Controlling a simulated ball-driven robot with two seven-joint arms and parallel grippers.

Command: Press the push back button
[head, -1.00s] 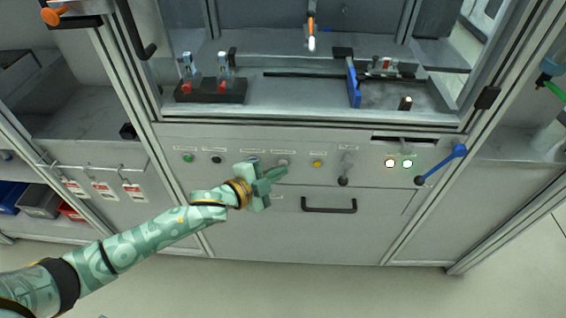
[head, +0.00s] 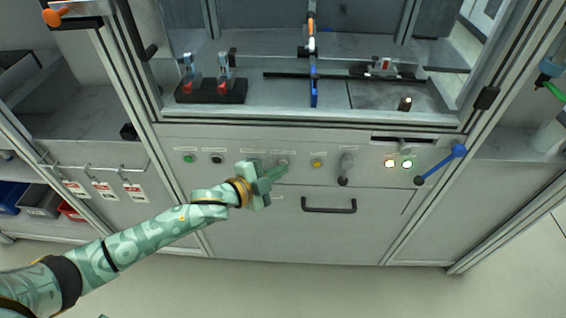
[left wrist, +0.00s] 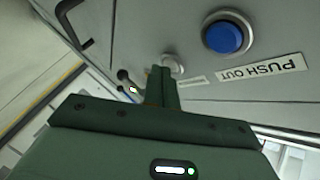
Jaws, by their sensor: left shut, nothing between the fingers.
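My left gripper (head: 282,170) is shut and empty, its fingertips at a pale grey-white button (head: 283,161) on the front panel. In the left wrist view the fingers (left wrist: 162,72) point at this pale button (left wrist: 174,64) and partly cover it. I cannot tell whether they touch or press it. Its label (left wrist: 190,81) is too small to read, so I cannot confirm that it is the push back button. A blue button (left wrist: 224,36) with the label "PUSH OUT" sits beside it, apart from the fingers. My right gripper is not in view.
The panel also has a green button (head: 188,159), a black button (head: 217,160), a yellow button (head: 317,164), a lever (head: 344,168) and two lit lamps (head: 398,163). A dark drawer handle (head: 329,205) juts out below. A blue-handled lever (head: 442,164) is at the right.

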